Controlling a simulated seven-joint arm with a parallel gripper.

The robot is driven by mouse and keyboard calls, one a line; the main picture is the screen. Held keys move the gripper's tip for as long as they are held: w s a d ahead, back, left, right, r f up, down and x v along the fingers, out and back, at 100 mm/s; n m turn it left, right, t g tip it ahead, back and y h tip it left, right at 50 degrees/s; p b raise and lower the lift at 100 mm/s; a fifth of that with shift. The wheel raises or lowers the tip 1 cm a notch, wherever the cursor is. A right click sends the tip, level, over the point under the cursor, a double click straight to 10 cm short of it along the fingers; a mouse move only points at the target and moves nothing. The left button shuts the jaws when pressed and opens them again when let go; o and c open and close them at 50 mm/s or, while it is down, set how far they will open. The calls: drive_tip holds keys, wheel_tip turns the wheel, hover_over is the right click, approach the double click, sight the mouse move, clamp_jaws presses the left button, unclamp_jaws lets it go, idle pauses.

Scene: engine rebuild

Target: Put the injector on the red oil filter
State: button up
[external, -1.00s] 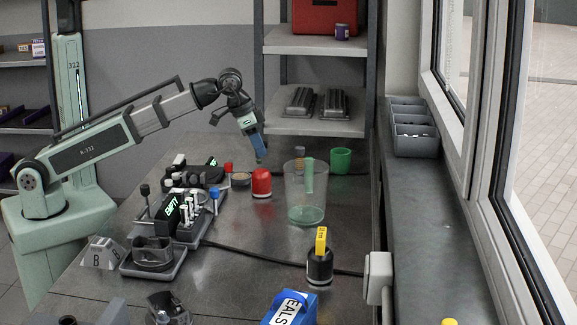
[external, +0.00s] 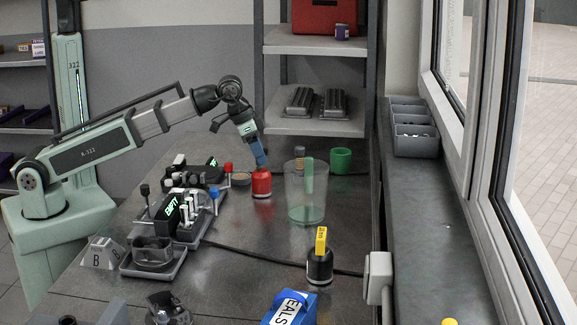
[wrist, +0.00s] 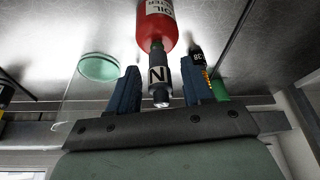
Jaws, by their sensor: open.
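The red oil filter (external: 261,183) stands on the bench; in the wrist view its red body (wrist: 156,22) shows at the top. The injector (wrist: 159,78), a dark and grey piece with a white "N" label, lies between my fingers in line with the filter. Its far end appears to meet the filter's end; whether it rests there I cannot tell. My gripper (external: 261,162) is just above the filter, with its blue fingers (wrist: 160,92) open and gaps beside the injector. The injector is hidden in the external view.
A clear cylinder with a green base (external: 306,212) stands right of the filter, with a green cup (external: 341,160) behind. A small dish (external: 241,179) and a device with knobs and levers (external: 180,212) are at left. A black pot with a yellow tag (external: 320,265) stands in front.

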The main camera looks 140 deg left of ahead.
drive_tip(key=shift+r, duration=0.15)
drive_tip(key=v, duration=1.2)
idle(0.5)
